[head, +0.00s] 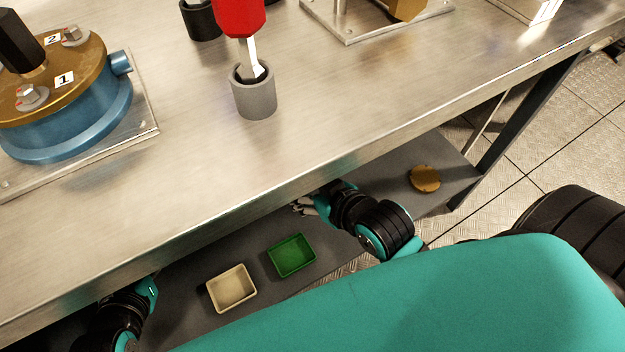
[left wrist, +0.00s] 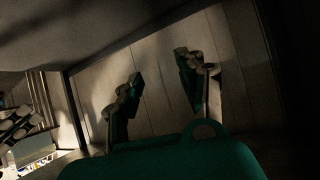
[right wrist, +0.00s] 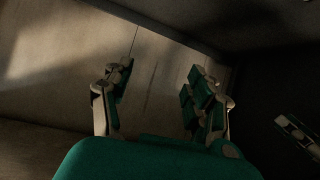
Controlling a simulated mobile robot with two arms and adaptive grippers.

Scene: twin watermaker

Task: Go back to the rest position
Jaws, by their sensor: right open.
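My right gripper (head: 308,206) is low in the head view, partly under the near edge of the metal bench. In the right wrist view its two fingers (right wrist: 160,100) stand apart with nothing between them. My left arm shows at the lower left of the head view, and its fingers are hidden there under the bench edge. In the left wrist view the left gripper's fingers (left wrist: 158,95) stand apart and empty, over a dim floor or panel surface.
The metal bench (head: 200,150) carries a blue and brass housing (head: 65,115), a grey cup (head: 254,98) with a red-handled tool (head: 240,15), and a black cup (head: 202,22). The lower shelf holds a beige tray (head: 232,289), a green tray (head: 291,256) and a brass disc (head: 425,179).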

